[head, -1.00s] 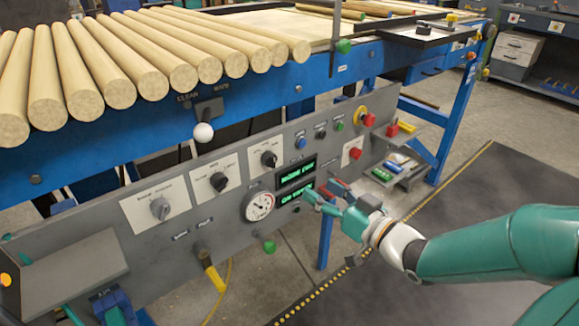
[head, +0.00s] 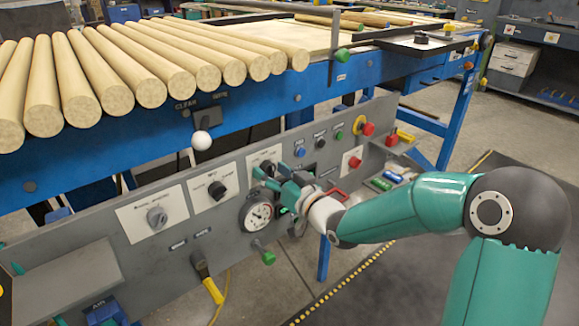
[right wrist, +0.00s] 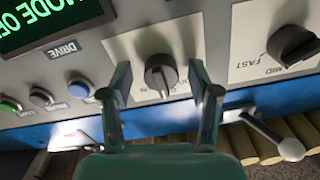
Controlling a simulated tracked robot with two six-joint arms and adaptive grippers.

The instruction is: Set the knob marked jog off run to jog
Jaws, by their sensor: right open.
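The knob (head: 267,167) that my right gripper faces is a dark selector on a white plate, nearest the green display. In the right wrist view this knob (right wrist: 160,74) stands between the two fingers with its grip bar roughly upright in the picture. Its lettering is too small and partly covered, so I cannot read the marks surely. My right gripper (head: 271,176) is open in front of the panel; in the right wrist view its fingers (right wrist: 163,92) sit either side of the knob, with visible gaps. My left gripper is not in view.
A second dark knob (head: 217,190) and a grey knob (head: 157,217) sit on plates to the left. A round gauge (head: 257,212) lies just below my gripper. A white-balled lever (head: 201,140) sticks out above. A red button (head: 367,129) is to the right.

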